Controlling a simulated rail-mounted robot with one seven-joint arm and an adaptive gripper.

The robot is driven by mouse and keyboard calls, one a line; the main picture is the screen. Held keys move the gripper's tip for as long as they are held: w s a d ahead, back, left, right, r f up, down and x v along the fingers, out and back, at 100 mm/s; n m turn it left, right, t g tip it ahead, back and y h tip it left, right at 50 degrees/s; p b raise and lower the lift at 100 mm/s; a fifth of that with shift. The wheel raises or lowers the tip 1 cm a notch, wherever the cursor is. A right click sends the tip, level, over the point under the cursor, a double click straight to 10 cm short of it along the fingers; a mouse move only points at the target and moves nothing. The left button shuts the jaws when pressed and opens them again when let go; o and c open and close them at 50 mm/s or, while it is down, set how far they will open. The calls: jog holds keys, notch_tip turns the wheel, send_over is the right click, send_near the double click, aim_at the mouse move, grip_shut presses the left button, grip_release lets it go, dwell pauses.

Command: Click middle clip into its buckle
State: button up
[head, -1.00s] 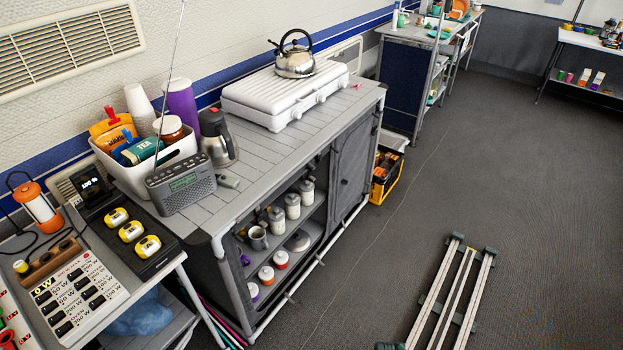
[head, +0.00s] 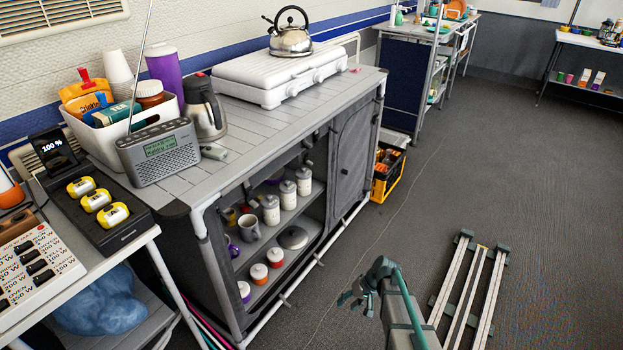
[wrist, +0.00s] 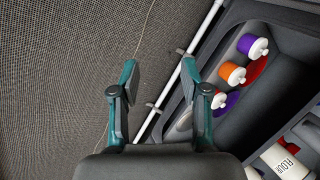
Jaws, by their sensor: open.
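My gripper (head: 350,295) is in the head view at lower centre, over the floor in front of the fabric cabinet (head: 345,160). In the wrist view my gripper (wrist: 159,72) has its two teal fingers spread apart, with nothing between them. The cabinet's left half is open and shows its shelves; a dark panel covers the right half. I cannot make out the middle clip or its buckle for certain in either view.
Jars and mugs (head: 249,228) stand on the open shelves, and small lidded jars (wrist: 232,73) show in the wrist view. A white pole (wrist: 172,95) runs along the cabinet's lower front. Slatted rails (head: 487,295) lie on the floor at right. Floor between is clear.

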jog(key=w+a+r+n+t+y+b, duration=0.1)
jog(key=w+a+r+b, duration=0.1)
jog(key=w, duration=0.5)
jog(key=w+a+r+n+t+y+b, duration=0.1)
jog(key=w+a+y+b, duration=0.1)
jog(key=w, duration=0.5)
jog(key=n+t+y+b, duration=0.4)
jog(key=n+t+y, duration=0.3)
jog(key=n, duration=0.2)
send_near(310, 163)
jog(key=b+x, duration=0.2)
jog(key=x, duration=0.8)
jog(key=shift+w, duration=0.1)
grip_shut()
